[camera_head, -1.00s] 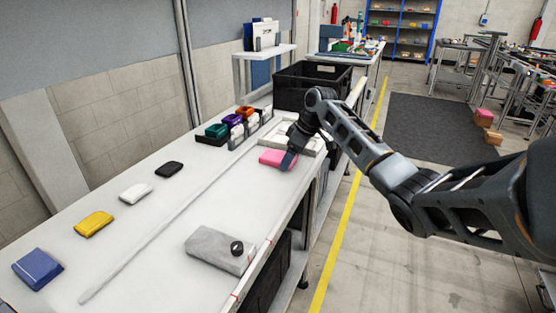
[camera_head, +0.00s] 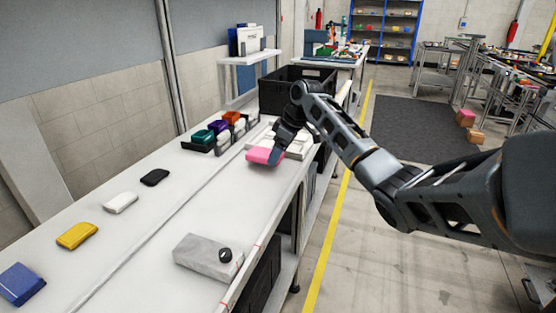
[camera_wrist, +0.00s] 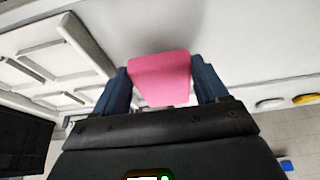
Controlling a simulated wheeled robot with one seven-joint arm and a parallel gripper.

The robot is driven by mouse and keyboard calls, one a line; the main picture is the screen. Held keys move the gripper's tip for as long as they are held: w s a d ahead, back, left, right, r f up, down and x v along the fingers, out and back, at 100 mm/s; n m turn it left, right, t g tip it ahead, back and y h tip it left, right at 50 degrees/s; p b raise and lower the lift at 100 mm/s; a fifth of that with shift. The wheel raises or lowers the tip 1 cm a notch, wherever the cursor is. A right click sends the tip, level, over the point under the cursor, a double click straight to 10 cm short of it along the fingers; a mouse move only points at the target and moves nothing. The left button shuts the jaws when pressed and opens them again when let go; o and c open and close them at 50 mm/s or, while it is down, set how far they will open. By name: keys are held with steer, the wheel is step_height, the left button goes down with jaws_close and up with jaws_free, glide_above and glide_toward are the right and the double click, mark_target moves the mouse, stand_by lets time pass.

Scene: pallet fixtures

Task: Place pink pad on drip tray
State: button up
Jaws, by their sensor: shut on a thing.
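The pink pad (camera_head: 264,156) is held between the two fingers of my gripper (camera_head: 277,156), in front of a white recessed panel. In the wrist view the pink pad (camera_wrist: 160,78) sits between the blue fingers of my gripper (camera_wrist: 162,84), over the pale bench top. The white recessed panel (camera_wrist: 84,42) is at the left there, beside the pad; it may be the drip tray, but I cannot tell for sure. The arm partly hides this panel in the head view.
Blue (camera_head: 20,284), yellow (camera_head: 77,235), white (camera_head: 121,202) and black (camera_head: 155,177) pads lie along the bench (camera_head: 140,245). A grey block with a black knob (camera_head: 206,257) is near the front edge. A black crate (camera_head: 290,95) and a rack of coloured pieces (camera_head: 197,147) stand farther back.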

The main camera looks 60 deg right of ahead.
step_height(320, 180, up, 15)
steer(key=shift+b, duration=0.4)
